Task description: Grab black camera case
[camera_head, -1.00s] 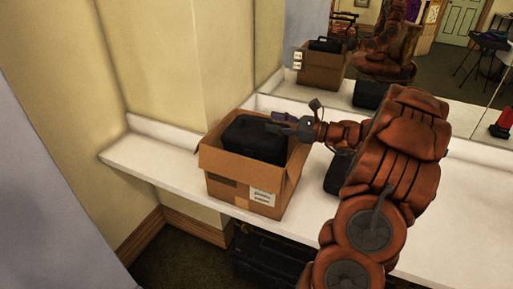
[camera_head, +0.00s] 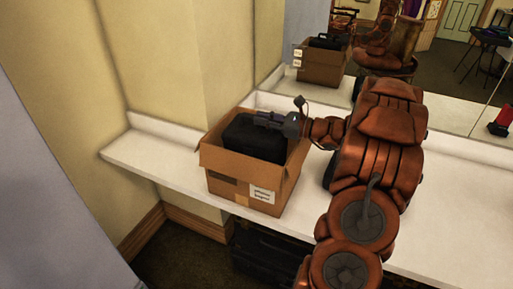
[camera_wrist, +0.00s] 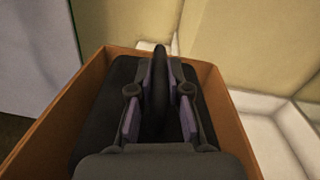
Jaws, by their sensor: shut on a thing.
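The black camera case (camera_head: 252,140) sits inside an open cardboard box (camera_head: 235,190), its top near the box rim. My gripper (camera_head: 262,119) is at the case's top. In the wrist view, my gripper (camera_wrist: 160,110) is shut on the dark handle (camera_wrist: 160,68) of the case, a finger on each side of it. The case body (camera_wrist: 112,110) shows below and to the left of the fingers, with the cardboard walls (camera_wrist: 70,115) around it. The lower part of the case is hidden in the box.
The box stands on a white counter (camera_head: 150,168) along the wall, below a mirror (camera_head: 300,83) that reflects the box and my arm. A dark case (camera_head: 262,255) is under the counter. A red item (camera_head: 502,122) lies at the far right. The counter left of the box is clear.

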